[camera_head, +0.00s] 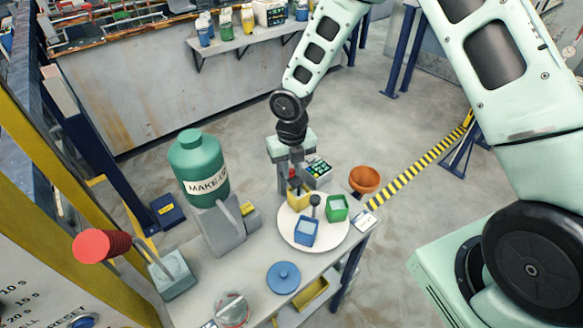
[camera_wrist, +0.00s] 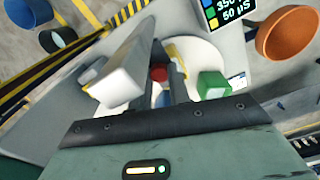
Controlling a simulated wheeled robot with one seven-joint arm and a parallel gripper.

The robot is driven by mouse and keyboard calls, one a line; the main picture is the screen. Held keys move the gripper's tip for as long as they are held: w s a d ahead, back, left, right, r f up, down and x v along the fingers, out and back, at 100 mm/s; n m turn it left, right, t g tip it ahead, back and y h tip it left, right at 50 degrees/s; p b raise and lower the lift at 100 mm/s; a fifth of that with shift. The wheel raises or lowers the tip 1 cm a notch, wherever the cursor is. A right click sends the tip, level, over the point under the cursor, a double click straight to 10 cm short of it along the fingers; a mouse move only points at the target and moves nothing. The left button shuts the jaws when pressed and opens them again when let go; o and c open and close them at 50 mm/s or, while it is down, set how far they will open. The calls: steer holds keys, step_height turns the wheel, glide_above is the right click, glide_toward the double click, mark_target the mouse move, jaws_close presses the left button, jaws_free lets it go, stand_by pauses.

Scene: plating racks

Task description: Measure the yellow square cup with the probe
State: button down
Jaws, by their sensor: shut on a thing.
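The yellow square cup (camera_head: 297,200) sits at the back left of a round white plate (camera_head: 287,235), partly hidden by my gripper (camera_head: 289,180). My gripper points down just above the cup. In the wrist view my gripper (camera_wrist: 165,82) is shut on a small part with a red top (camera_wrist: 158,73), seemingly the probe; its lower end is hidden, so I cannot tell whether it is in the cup. A blue square cup (camera_head: 306,232) stands at the plate's front and a green square cup (camera_head: 337,208) at its right. The meter (camera_head: 318,170) with a lit screen stands behind the plate.
A dark-knobbed post (camera_head: 315,200) rises among the cups. An orange bowl (camera_head: 365,179) stands right of the meter. A large green make-up bottle (camera_head: 199,165) on a grey stand (camera_head: 218,228) is to the left. A blue lidded disc (camera_head: 283,277) lies in front on the bench.

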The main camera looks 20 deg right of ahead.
step_height(320, 180, up, 6)
steer(key=p, duration=0.4)
steer(key=shift+p, duration=0.35)
steer(key=shift+w+f, duration=0.1)
steer(key=shift+f, duration=0.05)
steer(key=c, duration=1.3)
jaws_free()
step_height(320, 180, up, 18)
steer(key=b, duration=0.3)
steer(key=shift+f, duration=0.25)
